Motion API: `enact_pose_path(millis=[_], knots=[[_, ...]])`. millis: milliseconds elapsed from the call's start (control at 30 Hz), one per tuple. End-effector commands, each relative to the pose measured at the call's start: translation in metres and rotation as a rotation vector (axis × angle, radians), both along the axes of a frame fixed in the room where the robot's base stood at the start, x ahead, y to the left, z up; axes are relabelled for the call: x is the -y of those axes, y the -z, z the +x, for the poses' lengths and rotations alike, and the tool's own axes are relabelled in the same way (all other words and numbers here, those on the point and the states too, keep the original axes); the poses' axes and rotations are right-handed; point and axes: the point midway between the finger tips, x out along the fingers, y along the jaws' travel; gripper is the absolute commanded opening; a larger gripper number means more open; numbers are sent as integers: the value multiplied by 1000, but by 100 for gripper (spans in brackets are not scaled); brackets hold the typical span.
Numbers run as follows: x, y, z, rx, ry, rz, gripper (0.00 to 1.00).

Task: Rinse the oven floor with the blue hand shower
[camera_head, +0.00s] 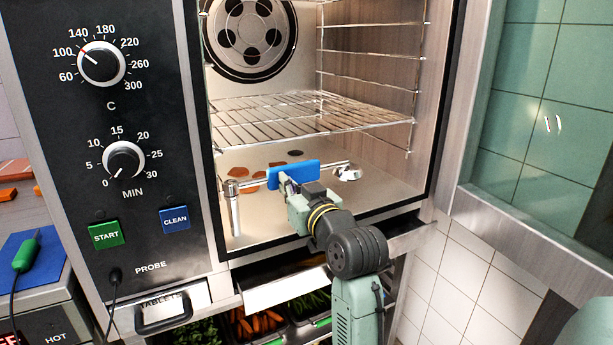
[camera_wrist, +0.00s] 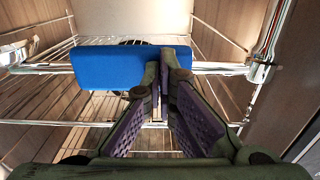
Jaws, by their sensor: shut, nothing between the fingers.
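The oven floor (camera_head: 262,222) is pale, with several orange-brown patches and one dark patch (camera_head: 295,153) toward the back. A blue block (camera_head: 310,167) sits on a horizontal metal bar (camera_head: 331,164) just above the floor, at the oven's front. I cannot tell for sure whether this is the hand shower. A metal upright (camera_head: 235,212) stands at the bar's left end. My gripper (camera_head: 287,184) is shut and empty, its tips at the block's near face. In the wrist view the fingertips (camera_wrist: 163,62) overlap the right part of the block (camera_wrist: 105,68); contact is unclear.
A wire rack (camera_head: 300,118) spans the oven above the block. The open glass door (camera_head: 545,110) stands at the right. The control panel (camera_head: 100,180) is at the left. Below, an ajar drawer (camera_head: 285,290) and vegetable trays (camera_head: 262,325) lie close to my arm.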

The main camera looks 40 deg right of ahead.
Motion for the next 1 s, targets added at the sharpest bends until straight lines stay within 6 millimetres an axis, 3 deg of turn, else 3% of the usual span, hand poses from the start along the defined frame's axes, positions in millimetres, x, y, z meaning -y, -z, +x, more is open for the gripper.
enact_pose_path(millis=[1000], knots=[[13, -1, 61, 0, -3, 0, 0]])
